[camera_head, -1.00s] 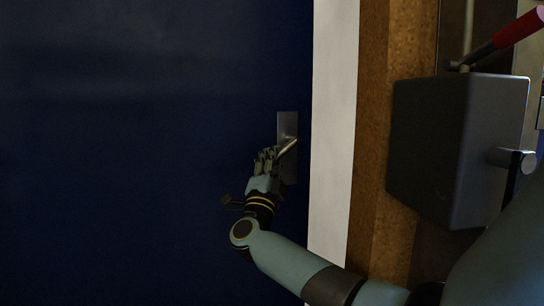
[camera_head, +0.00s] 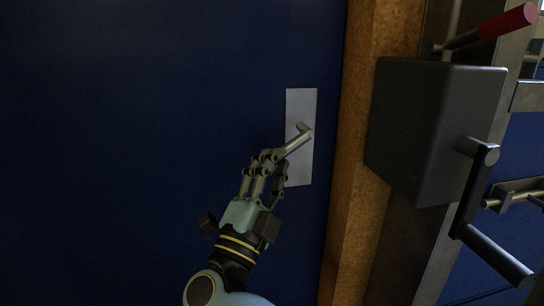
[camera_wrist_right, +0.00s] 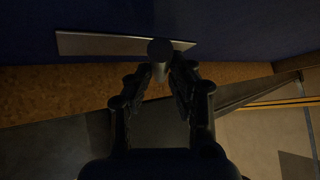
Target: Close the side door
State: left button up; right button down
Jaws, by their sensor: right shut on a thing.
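The dark blue side door (camera_head: 150,110) fills the left and middle of the head view. Its right edge lies along the brown wooden frame (camera_head: 372,130), with no white strip showing between them. A pale metal plate (camera_head: 301,105) on the door carries a lever handle (camera_head: 299,139). My right gripper (camera_head: 277,163) is shut on the lever handle from below left. In the right wrist view, the round end of the handle (camera_wrist_right: 160,50) sits between the fingers of my right gripper (camera_wrist_right: 165,80), in front of the plate (camera_wrist_right: 95,44). My left gripper is not in view.
A dark grey box (camera_head: 425,130) with a crank (camera_head: 482,200) and a red-gripped lever (camera_head: 508,22) stands out right of the frame. Another blue surface with a metal latch (camera_head: 515,195) shows at far right. Grey floor (camera_wrist_right: 265,135) shows in the wrist view.

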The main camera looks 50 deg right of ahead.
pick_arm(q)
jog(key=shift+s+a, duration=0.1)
pick_arm(e)
jog(key=shift+s+a, duration=0.15)
jog(key=shift+s, duration=0.05)
jog(key=c, duration=1.5)
grip_release()
jog(key=shift+r, duration=0.1)
jog(key=shift+c, duration=0.2)
jog(key=o, duration=0.3)
jog(key=shift+s+a+r, duration=0.15)
jog(key=shift+s, duration=0.1)
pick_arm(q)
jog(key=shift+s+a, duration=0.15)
pick_arm(e)
jog(key=shift+w, duration=0.1)
